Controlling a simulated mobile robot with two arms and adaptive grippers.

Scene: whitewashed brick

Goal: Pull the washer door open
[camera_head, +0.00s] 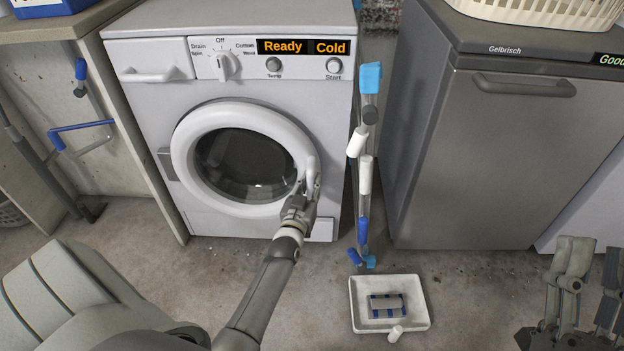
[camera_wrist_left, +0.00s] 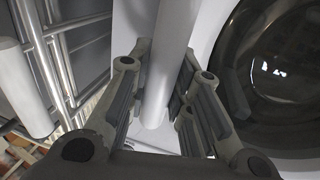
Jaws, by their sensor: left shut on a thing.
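The white washer (camera_head: 150,100) stands against the wall in the head view. Its round door (camera_head: 200,185) has a white ring around dark glass and looks closed. The white door handle (camera_head: 312,172) is at the door's right edge. My left gripper (camera_head: 306,190) is shut on the handle. In the left wrist view the handle (camera_wrist_left: 168,60) runs upright between the fingers of my left gripper (camera_wrist_left: 160,105), with the dark door glass (camera_wrist_left: 285,70) to the right. My right gripper (camera_head: 580,285) is at the lower right, empty, its fingers apart.
A grey appliance (camera_head: 500,140) with a basket (camera_head: 545,12) on top stands to the right. A mop-like tool (camera_head: 364,175) stands upright in the gap beside the washer. A white tray (camera_head: 420,318) lies on the floor before it. A counter panel (camera_head: 130,130) borders the washer's left side.

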